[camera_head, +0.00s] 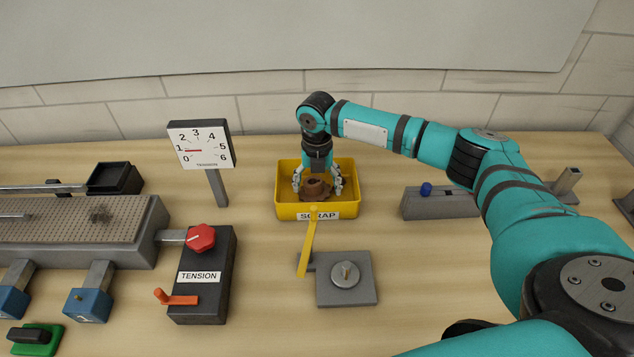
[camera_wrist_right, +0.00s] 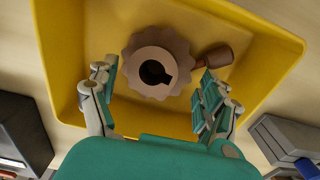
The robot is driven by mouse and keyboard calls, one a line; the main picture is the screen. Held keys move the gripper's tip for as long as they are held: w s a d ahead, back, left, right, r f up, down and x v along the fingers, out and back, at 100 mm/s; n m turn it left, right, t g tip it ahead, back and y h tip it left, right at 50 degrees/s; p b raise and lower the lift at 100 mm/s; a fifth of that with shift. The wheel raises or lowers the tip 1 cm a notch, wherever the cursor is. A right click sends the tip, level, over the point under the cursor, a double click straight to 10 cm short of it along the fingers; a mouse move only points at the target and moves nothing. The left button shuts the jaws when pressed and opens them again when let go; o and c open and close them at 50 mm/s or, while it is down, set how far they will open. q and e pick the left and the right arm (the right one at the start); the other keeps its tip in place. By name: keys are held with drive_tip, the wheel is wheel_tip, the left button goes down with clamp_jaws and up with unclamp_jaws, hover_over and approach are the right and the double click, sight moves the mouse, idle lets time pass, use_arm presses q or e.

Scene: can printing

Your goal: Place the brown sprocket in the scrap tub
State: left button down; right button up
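The brown sprocket (camera_head: 317,187) is inside the yellow scrap tub (camera_head: 308,215), below my right gripper (camera_head: 319,180). The right wrist view shows its toothed disc (camera_wrist_right: 143,48) and dark keyed hole between my spread fingers (camera_wrist_right: 160,88). A gap shows between the sprocket and each finger, so the gripper is open around it. The tub (camera_wrist_right: 75,60) surrounds both in that view. Whether the sprocket lies flat on the tub floor is unclear. My left gripper is not in view.
A darker brown knobbed piece (camera_wrist_right: 213,57) lies in the tub beside the sprocket. In front stand a grey plate with a peg (camera_head: 346,285) and a yellow lever (camera_head: 308,245). A gauge (camera_head: 200,145) and the tension box (camera_head: 203,295) are left; a grey block (camera_head: 440,205) is right.

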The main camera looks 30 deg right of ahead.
sight(317, 183)
drive_tip(key=shift+o, duration=0.7)
drive_tip(key=shift+r, duration=0.25)
wheel_tip(317, 183, up, 13)
drive_tip(key=b, duration=0.2)
drive_tip(key=shift+f, duration=0.15)
idle(0.6)
